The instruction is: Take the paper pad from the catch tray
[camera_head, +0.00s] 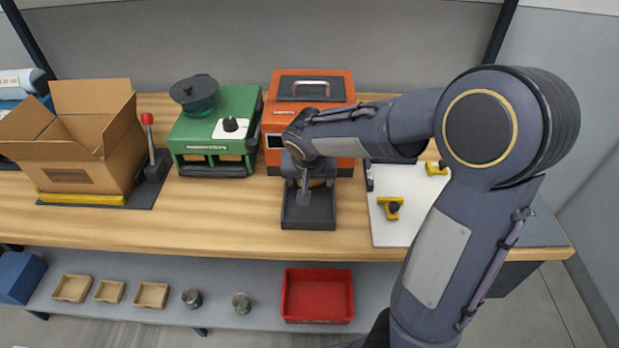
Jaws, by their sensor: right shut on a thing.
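A dark grey catch tray (308,222) stands on the wooden bench in front of an orange machine (335,90). My right arm reaches in from the right, and my right gripper (305,192) points down over the back part of the tray. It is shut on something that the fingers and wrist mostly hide. A small brownish patch beside the fingers may be the paper pad (318,183), but I cannot make out its shape. The front of the tray is bare. My left gripper is not in view.
A green machine (215,130) stands left of the orange one. An open cardboard box (75,150) and a red-knobbed lever (148,135) are farther left. A white board (395,220) with yellow clamps lies right. A red bin (318,296) is on the lower shelf.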

